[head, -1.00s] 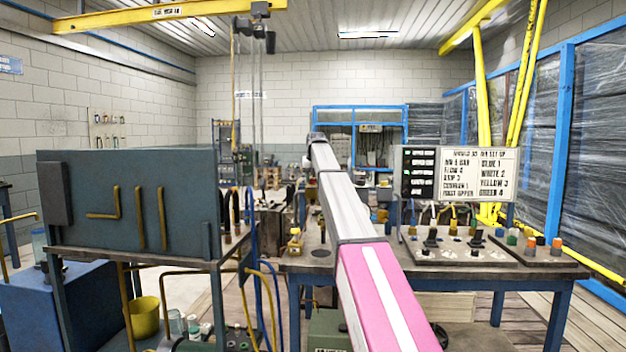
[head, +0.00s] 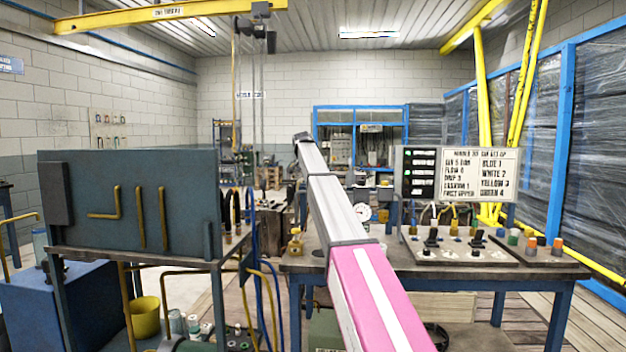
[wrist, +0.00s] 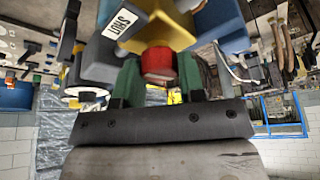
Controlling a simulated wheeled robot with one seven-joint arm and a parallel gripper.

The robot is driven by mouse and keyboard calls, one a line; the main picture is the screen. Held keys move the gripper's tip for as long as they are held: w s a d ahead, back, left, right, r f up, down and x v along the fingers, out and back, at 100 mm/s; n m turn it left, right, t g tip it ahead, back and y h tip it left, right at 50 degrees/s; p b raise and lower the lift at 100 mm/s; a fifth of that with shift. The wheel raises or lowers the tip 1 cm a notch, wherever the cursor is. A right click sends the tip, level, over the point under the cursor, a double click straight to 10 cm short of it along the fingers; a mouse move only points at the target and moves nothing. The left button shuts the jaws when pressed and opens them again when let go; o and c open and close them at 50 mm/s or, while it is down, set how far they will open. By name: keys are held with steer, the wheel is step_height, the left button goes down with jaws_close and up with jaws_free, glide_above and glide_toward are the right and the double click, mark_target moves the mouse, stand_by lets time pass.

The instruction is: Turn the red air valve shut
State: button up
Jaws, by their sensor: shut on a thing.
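The red air valve (wrist: 158,62) shows in the wrist view as a small red knob. It sits in front of a yellow block (wrist: 160,36) at the top middle. The green fingers of my gripper (wrist: 159,74) are shut on it, one on each side. A white label reading SHUT (wrist: 122,20), tilted and upside down, is left of the valve. In the head view my arm hides the gripper and the valve. How far the valve is turned cannot be told.
A blue block (wrist: 222,22) and grey parts crowd the valve. In the head view, a workbench (head: 540,268) carries a switch panel (head: 455,250), a sign board (head: 482,172) and a round gauge (head: 362,212).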

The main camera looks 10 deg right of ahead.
steer(key=shift+m+g, duration=0.4)
steer(key=shift+m, duration=0.7)
steer(key=o, duration=0.9)
steer(key=shift+a+r+h, duration=0.1)
steer(key=shift+r+h, duration=0.05)
steer(key=shift+h, duration=0.15)
steer(key=v, duration=1)
steer(key=shift+r, duration=0.3)
steer(key=shift+s+f, duration=0.1)
